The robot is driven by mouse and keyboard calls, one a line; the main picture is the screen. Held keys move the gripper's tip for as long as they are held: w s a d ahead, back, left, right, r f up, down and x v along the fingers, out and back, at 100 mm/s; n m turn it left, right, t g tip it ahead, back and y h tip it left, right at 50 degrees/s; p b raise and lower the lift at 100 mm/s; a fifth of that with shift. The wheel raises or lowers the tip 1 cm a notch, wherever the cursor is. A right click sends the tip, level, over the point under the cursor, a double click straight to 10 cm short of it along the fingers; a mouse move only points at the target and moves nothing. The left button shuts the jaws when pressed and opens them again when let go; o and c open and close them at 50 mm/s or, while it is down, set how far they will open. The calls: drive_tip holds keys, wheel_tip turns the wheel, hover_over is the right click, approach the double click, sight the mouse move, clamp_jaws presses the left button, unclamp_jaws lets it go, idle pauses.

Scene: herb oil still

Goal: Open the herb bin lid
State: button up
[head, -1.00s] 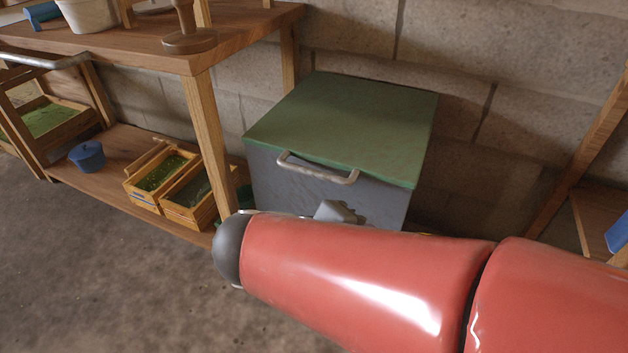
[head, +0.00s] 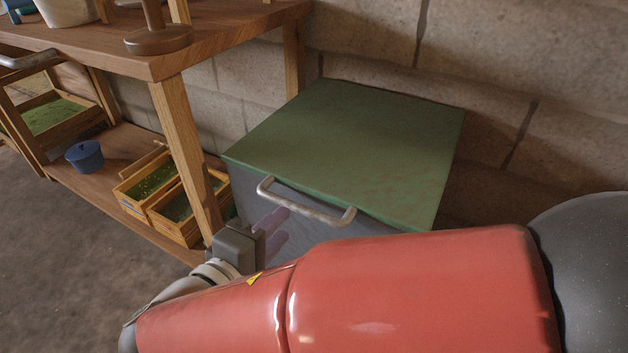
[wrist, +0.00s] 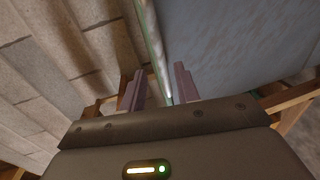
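The herb bin is a grey box (head: 300,220) with a flat green lid (head: 350,140), which lies shut on top. A pale metal bar handle (head: 305,205) is on the lid's front edge. My gripper (head: 284,226) is just below the left part of the handle, in front of the bin's front wall. In the wrist view my gripper (wrist: 158,80) has its two fingers apart with nothing clearly held. The lid's green edge (wrist: 153,45) runs up beyond the gap between them, with the grey bin wall (wrist: 235,45) on the right. Contact with the handle cannot be told.
A wooden bench (head: 200,50) stands left of the bin, its leg (head: 185,150) close to my gripper. Herb-filled crates (head: 150,185) and a blue pot (head: 85,156) are on its lower shelf. A block wall (head: 500,60) is close behind the bin.

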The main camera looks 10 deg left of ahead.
sight(298, 211)
drive_tip(key=x, duration=0.7)
drive_tip(key=shift+w+d, duration=0.1)
clamp_jaws()
